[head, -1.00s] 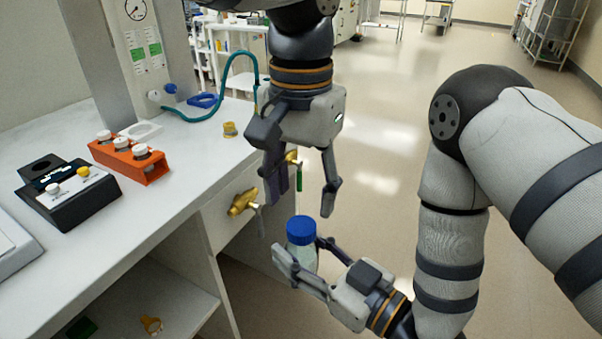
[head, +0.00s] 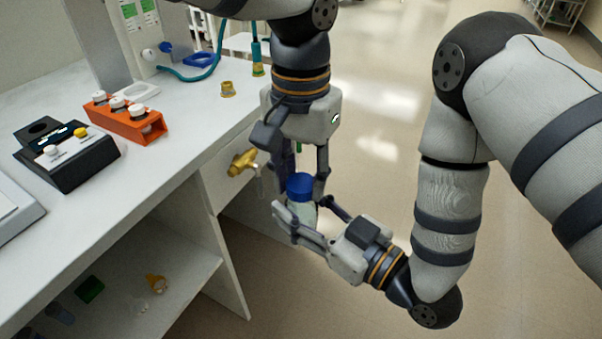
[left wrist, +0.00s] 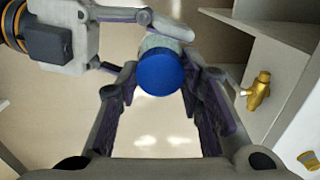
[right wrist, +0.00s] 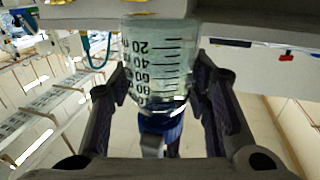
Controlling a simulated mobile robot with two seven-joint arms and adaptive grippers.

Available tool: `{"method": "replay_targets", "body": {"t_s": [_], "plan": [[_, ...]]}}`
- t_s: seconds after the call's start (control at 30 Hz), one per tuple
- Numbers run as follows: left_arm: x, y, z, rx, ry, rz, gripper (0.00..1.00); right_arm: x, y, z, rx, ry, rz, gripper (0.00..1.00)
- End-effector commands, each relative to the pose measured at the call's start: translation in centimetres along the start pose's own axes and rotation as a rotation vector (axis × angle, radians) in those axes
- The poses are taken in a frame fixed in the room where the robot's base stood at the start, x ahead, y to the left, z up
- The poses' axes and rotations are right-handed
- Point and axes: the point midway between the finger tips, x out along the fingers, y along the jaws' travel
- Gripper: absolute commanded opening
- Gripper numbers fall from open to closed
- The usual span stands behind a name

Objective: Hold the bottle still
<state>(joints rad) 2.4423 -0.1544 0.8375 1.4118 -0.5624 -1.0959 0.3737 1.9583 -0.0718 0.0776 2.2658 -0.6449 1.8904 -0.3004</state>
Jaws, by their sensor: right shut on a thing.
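The bottle (head: 303,214) is clear with a blue cap (head: 300,186) and stands upright off the floor. In the right wrist view the bottle (right wrist: 158,62) shows dark graduation marks, cap end downward. My right gripper (head: 301,228) is shut on the bottle's body, below the cap. My left gripper (head: 302,184) points down from above, with a finger on either side of the cap. In the left wrist view the cap (left wrist: 160,72) lies between the left fingertips, with narrow gaps, so that gripper looks open. Exact finger contact is partly hidden.
The white bench (head: 190,112) stands at left, carrying an orange rack (head: 126,119) with white-capped vials and a black device (head: 66,157). A brass valve (head: 242,162) juts from the bench front near my left gripper. Open floor (head: 375,225) lies right.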

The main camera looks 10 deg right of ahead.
Motion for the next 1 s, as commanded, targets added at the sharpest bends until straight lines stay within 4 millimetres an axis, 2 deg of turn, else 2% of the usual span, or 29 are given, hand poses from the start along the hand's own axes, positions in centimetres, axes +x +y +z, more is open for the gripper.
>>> {"method": "replay_targets", "body": {"t_s": [0.13, 0.17, 0.23, 0.27, 0.53, 0.63, 0.77, 1.0], "plan": [[0.0, -0.1, 0.0, 0.0, 0.001, -0.001, 0.01, 0.0, 0.0, -0.1, 0.0, 0.001, 0.0, 0.0], [0.0, -0.1, 0.0, 0.0, 0.001, -0.002, 0.38, 0.0, 0.0, -0.1, 0.0, 0.001, 0.0, 0.0], [0.0, -0.1, 0.0, 0.0, 0.001, -0.001, 0.54, 0.0, 0.0, -0.1, 0.0, 0.001, 0.0, 0.0], [0.0, -0.1, 0.0, 0.0, 0.001, -0.001, 0.57, 0.0, 0.0, -0.1, 0.0, 0.001, 0.0, 0.0], [-0.1, 0.0, 0.0, 0.0, 0.001, -0.001, 0.57, 0.0, 0.0, -0.1, 0.0, 0.001, 0.0, 0.0], [-0.8, -0.1, -0.1, -0.001, 0.003, -0.002, 0.57, 0.0, 0.0, -0.1, 0.0, 0.001, 0.0, 0.0], [-3.3, 0.0, -0.1, -0.001, 0.006, -0.002, 0.57, 0.0, 0.0, -0.1, 0.0, 0.001, 0.0, 0.0], [-8.9, -0.1, -0.1, -0.001, 0.006, -0.003, 0.57, 0.0, 0.0, -0.1, 0.0, 0.001, 0.0, 0.0]]}}
